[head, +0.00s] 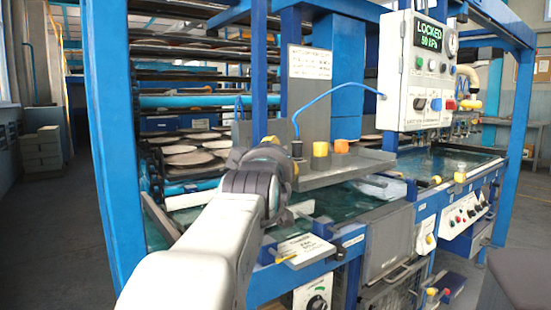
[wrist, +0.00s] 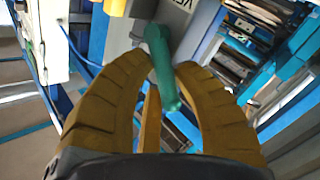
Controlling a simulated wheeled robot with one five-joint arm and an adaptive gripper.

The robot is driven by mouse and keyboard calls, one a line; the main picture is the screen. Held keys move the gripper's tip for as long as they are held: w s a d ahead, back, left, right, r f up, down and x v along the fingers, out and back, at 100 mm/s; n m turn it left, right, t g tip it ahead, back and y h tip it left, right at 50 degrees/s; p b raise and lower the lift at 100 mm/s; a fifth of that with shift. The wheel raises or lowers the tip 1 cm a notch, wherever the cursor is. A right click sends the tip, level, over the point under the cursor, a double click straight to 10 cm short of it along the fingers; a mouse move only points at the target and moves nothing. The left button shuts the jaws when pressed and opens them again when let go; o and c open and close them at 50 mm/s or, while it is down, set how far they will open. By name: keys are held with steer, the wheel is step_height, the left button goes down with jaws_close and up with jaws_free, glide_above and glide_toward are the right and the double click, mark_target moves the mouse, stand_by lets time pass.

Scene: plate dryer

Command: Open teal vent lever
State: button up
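The teal vent lever (wrist: 160,62) shows in the wrist view as a rounded bar on a grey panel, running down between the yellow-brown fingers of my gripper (wrist: 163,68). The fingers stand apart, one on each side of the lever, with their tips close to it. I cannot tell whether they touch it. In the head view, my gripper end (head: 270,160) is at the front of the grey block beside the machine, mostly hidden by my own wrist. The lever is hidden in that view.
The control box (head: 415,75) with a green display reading "LOCKED" hangs at upper right. Plate racks (head: 190,150) stand behind. A blue post (head: 112,130) rises at left.

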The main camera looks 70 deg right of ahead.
jaws_close()
steer(key=shift+r+p, duration=0.15)
steer(key=shift+p, duration=0.2)
steer(key=shift+r+p, duration=0.15)
steer(key=shift+p, duration=0.25)
steer(key=shift+s+d+m+y+p, duration=0.15)
steer(key=shift+m+y+p, duration=0.35)
steer(key=shift+p, duration=0.15)
steer(key=o, duration=0.7)
jaws_free()
steer(key=shift+o, duration=0.2)
